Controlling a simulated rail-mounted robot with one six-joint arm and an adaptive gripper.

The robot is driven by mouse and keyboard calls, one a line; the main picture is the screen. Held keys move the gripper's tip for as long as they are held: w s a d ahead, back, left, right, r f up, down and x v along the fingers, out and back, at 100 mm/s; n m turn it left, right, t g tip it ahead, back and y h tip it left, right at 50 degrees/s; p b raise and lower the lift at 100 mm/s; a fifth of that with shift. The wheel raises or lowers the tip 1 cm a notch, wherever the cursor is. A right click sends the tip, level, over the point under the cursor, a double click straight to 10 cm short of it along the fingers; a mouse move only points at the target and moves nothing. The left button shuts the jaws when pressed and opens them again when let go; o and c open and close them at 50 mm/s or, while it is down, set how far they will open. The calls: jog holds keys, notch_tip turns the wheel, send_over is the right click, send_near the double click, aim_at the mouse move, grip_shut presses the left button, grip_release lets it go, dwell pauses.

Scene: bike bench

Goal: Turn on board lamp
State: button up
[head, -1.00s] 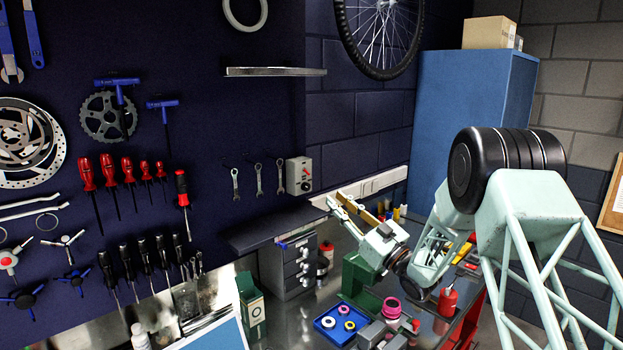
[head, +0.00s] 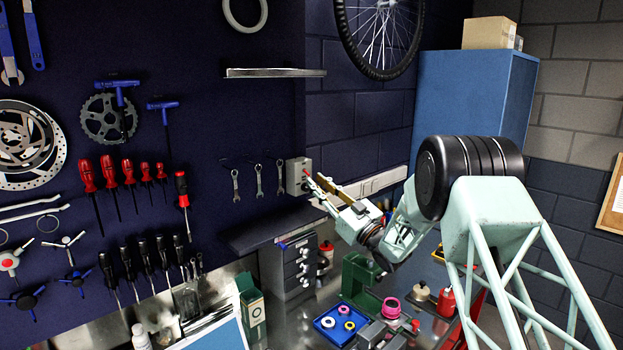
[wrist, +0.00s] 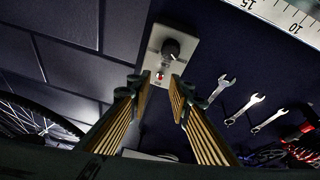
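A small grey control box (head: 294,176) is on the dark wall, right of the hanging wrenches. In the wrist view the box (wrist: 153,48) shows a dark round knob (wrist: 171,49) and a small red spot (wrist: 160,76) beside it. My gripper (head: 315,180) is just in front of the box in the head view and partly covers it. In the wrist view my gripper (wrist: 158,88) is open, its two ribbed fingers apart with nothing between them. The fingertips point at the box; whether they touch it cannot be told. A long pale bar (head: 275,72) is mounted higher on the board.
Wrenches (head: 258,181) hang left of the box. A dark ledge (head: 265,230) sits below it, and a white wall strip (head: 375,185) runs to the right.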

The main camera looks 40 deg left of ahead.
aim_at(307, 173)
jog(key=shift+x, duration=1.75)
grip_shut()
